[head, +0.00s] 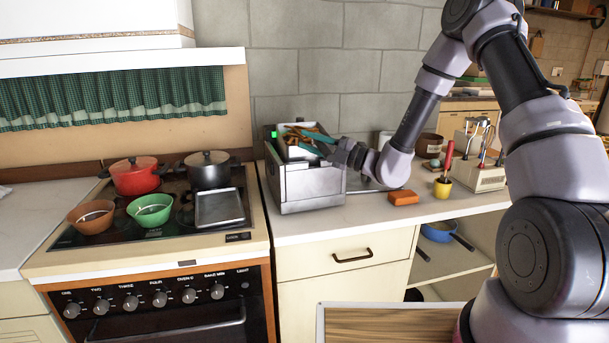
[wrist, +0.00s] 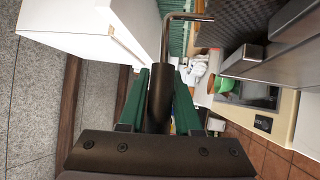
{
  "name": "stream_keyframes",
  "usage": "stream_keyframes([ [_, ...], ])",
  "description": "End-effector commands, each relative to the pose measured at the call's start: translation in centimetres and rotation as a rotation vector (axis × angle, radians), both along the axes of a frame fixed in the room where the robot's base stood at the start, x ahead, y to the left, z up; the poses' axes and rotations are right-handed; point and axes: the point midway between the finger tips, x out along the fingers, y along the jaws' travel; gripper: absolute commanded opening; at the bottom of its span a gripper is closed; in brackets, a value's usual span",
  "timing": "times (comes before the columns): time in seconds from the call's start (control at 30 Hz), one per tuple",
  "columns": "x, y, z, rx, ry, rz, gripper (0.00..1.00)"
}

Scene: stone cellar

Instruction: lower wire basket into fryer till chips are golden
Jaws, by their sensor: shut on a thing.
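The fryer (head: 312,190) is a steel box on the counter right of the stove. The wire basket (head: 298,153) shows at its top, with its rim above the fryer's edge; how deep its bottom sits is hidden. Orange-brown chips (head: 303,129) show in it, small and partly covered by my fingers. My gripper (head: 318,143) reaches in from the right above the fryer. In the wrist view my gripper (wrist: 160,88) is shut on the dark basket handle (wrist: 160,105). A bent metal rod runs from the handle toward the basket's mesh side (wrist: 235,22).
The stove at left bears a red pot (head: 136,177), a dark pot (head: 208,171), two bowls and a tray (head: 219,208). An orange block (head: 403,197) and a yellow cup (head: 443,187) stand right of the fryer. The counter front is clear.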

Motion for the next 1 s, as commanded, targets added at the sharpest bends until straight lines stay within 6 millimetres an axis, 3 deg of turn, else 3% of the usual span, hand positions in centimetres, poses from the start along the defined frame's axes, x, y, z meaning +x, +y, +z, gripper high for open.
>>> stream_keyframes([
  [0.6,0.0,0.0,5.0,0.000,-0.005,0.000,0.00],
  [1.0,0.0,0.0,5.7,0.000,-0.002,0.000,0.00],
])
